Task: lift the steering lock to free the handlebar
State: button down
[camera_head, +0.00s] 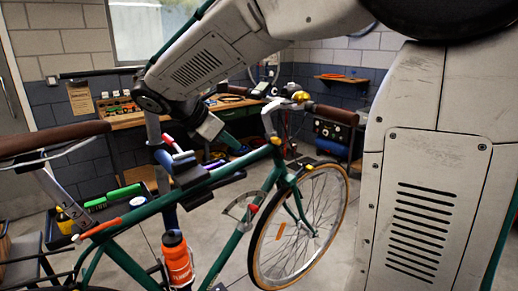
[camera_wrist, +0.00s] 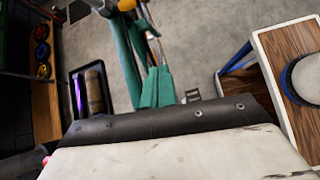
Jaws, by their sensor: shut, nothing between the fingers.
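The bicycle (camera_head: 135,215) has a green frame and stands upright across the head view. Its handlebar (camera_head: 273,110) has a brown right grip (camera_head: 335,115) and a brass bell (camera_head: 300,96). A small yellow piece (camera_head: 276,140) sits at the head tube below the handlebar; I cannot tell whether it is the steering lock. My gripper (camera_head: 238,149) points down and right behind the top tube, apart from the head tube. Its narrow teal fingers are shut with nothing visible between them. In the wrist view, teal parts (camera_wrist: 150,88) and orange bits overlap, so contact is unclear.
The front wheel (camera_head: 300,228) stands at centre right. A workbench (camera_head: 125,120) with tools lines the back wall. An orange bottle (camera_head: 176,260) is on the frame. A wooden-topped stand (camera_wrist: 285,45) is at right in the wrist view. Open concrete floor lies between.

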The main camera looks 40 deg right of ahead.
jog(key=w+d+f+n, duration=0.1)
jog(key=w+d+f, duration=0.2)
jog(key=d, duration=0.8)
notch_tip(320, 180, down, 3)
jog(key=shift+r+n+h, duration=0.15)
jog(key=shift+n+h, duration=0.15)
jog(key=shift+h, duration=0.1)
